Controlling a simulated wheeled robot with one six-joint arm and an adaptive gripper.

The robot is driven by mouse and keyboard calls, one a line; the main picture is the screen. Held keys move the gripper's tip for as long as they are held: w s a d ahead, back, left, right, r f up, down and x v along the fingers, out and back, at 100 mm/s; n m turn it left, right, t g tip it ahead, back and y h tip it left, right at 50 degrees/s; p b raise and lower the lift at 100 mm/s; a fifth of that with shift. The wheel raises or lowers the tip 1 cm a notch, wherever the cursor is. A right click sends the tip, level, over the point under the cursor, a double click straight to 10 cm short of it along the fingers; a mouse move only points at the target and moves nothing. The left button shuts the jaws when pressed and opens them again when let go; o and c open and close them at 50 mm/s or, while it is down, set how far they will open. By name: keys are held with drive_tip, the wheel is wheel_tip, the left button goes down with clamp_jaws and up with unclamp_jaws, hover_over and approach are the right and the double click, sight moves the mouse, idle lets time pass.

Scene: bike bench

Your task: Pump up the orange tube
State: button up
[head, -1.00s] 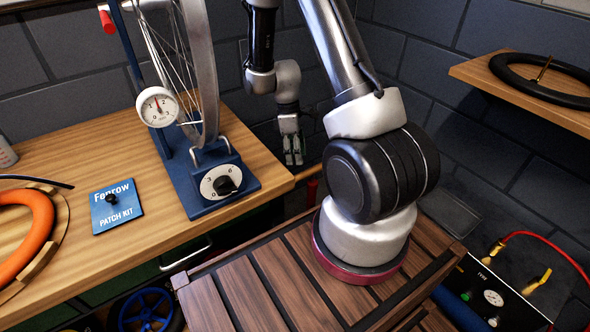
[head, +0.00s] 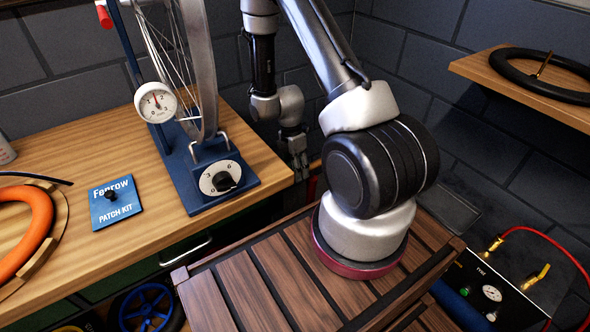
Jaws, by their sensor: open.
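The orange tube (head: 36,234) lies at the left edge of the wooden bench, partly out of frame, with a curved wooden piece along its right side. A dark hose (head: 35,176) runs in from the left edge just behind it. My gripper (head: 300,170) hangs pointing down beyond the bench's right end, well away from the orange tube; it is small and dark here, open, and nothing shows in it.
A blue wheel stand (head: 190,170) with a dial and gauge stands on the bench (head: 150,217). A blue patch kit (head: 116,203) lies left of it. A black tube (head: 545,75) rests on a wall shelf. A blue wheel (head: 146,309) shows below the bench.

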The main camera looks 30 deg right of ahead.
drive_tip(key=shift+f, duration=0.1)
clamp_jaws()
wheel_tip(320, 180, up, 30)
idle(0.5)
unclamp_jaws()
drive_tip(key=shift+s, duration=0.1)
